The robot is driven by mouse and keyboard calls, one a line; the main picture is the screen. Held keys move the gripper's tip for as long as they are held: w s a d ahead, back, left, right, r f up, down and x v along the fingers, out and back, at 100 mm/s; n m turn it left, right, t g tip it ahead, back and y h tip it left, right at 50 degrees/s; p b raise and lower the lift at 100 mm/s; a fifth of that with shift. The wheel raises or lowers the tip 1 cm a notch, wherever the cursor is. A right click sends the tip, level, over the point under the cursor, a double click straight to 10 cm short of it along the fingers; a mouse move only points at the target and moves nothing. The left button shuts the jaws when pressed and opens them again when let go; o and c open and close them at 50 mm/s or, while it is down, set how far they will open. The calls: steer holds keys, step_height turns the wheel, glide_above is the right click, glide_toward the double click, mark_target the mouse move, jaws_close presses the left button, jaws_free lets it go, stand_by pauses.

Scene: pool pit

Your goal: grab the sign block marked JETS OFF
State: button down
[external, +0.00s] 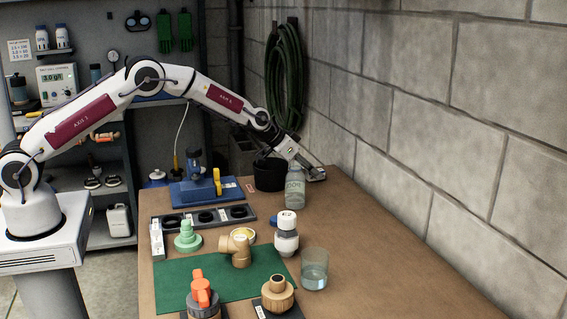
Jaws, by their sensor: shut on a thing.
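My gripper (316,174) is at the back right of the bench, above and right of the clear bottle (295,188). It is shut on a small pale thing at its tips, too small here to identify or to read any lettering on. A white upright block (157,242) with dark marks stands at the left edge of the bench, well away from my gripper. Its lettering is too small to read, so I cannot tell which block is marked JETS OFF.
A black bucket (269,174) stands beside the bottle. A blue pump-like unit (195,190), a tray of dark rings (164,224), a tan elbow fitting (240,252), a white bottle (286,240) and a glass beaker (314,275) occupy the bench. The block wall (420,130) borders the right side.

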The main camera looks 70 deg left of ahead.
steer(key=shift+r, duration=4.75)
